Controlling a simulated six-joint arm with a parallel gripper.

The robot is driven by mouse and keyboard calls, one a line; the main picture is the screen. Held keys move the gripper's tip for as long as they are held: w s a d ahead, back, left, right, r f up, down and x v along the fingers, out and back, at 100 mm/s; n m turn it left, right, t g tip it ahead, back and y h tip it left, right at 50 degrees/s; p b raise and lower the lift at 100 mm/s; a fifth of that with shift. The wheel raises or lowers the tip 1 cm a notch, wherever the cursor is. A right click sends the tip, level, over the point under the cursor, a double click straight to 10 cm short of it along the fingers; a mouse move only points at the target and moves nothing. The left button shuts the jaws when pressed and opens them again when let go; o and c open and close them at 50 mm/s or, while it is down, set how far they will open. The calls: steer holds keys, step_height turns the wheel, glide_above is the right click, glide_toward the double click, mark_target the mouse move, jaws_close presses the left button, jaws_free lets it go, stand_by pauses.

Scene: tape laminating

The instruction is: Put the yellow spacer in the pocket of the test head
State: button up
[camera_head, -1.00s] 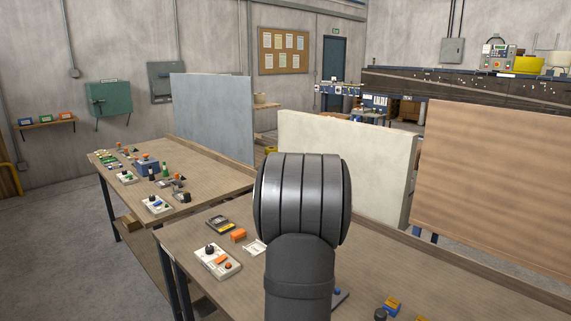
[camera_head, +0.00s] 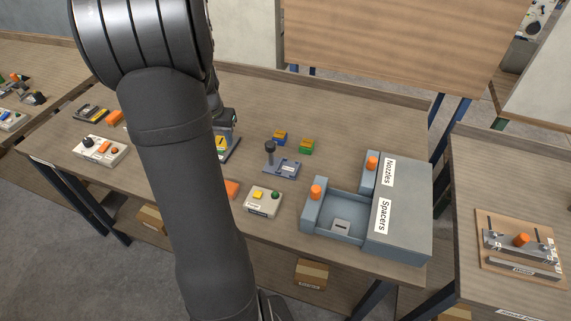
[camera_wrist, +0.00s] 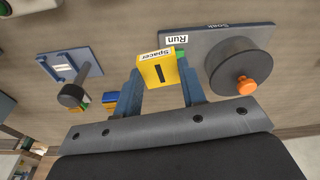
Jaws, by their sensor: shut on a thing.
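My gripper (camera_wrist: 158,90) is shut on the yellow spacer (camera_wrist: 156,72), which carries a "Spacer" label and a black bar. The spacer sits between the two blue fingers, above the table. In the head view my arm hides most of the gripper; a yellow patch with a black mark (camera_head: 221,143), which looks like the spacer, shows just right of the arm. No label in view reads test head, and I cannot make out its pocket. A grey plate marked "Run" and "Soak" (camera_wrist: 200,45), with a round dark part and orange knob, lies right of the spacer in the wrist view.
A blue fixture with a black post (camera_head: 281,168) stands right of my arm. A grey cabinet (camera_head: 405,240) stands farther right; its "Spacers" drawer (camera_head: 345,205) is pulled out. A white box with buttons (camera_head: 262,202) is near the front edge.

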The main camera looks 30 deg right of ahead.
steer(key=s+d+r+m+g, duration=0.1)
steer(key=s+d+r+m, duration=0.1)
steer(key=s+d+m, duration=0.8)
steer(key=s+d+r+m+g, duration=0.2)
steer(key=s+d+r+m, duration=0.1)
steer(key=s+d+m, duration=0.75)
glide_above(289, 169)
steer(key=shift+n, duration=0.35)
steer(key=f, duration=0.6)
steer(key=shift+w+a+f, duration=0.2)
steer(key=shift+a+f, duration=0.05)
steer(key=shift+f, duration=2.15)
steer(key=shift+f, duration=0.1)
steer(key=shift+f, duration=0.45)
steer(key=o, duration=1)
steer(key=shift+o, duration=0.2)
